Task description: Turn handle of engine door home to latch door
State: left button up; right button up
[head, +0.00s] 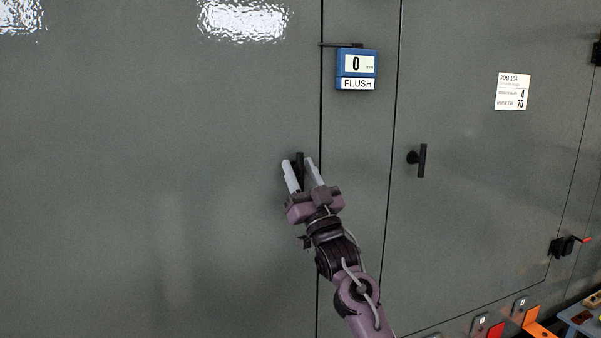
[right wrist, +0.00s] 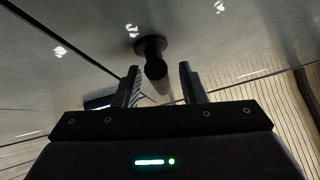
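A dark handle (head: 300,162) stands on the large grey door panel (head: 170,190), close to its right-hand seam; its visible part looks about upright. My right gripper (head: 301,168) is open, with its two pale fingers on either side of this handle. In the right wrist view the handle (right wrist: 153,62) shows on its round base, between and beyond the fingertips (right wrist: 158,75), with gaps on both sides. A second dark handle (head: 422,161), upright, is on the grey door (head: 480,200) to the right. No label shows which is the engine door. My left gripper is out of view.
A paper job card (head: 512,91) is on the right door.

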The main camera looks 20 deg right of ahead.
jog(key=b+v, duration=0.2)
jog(key=v, duration=0.6)
jog(key=shift+b, duration=0.35)
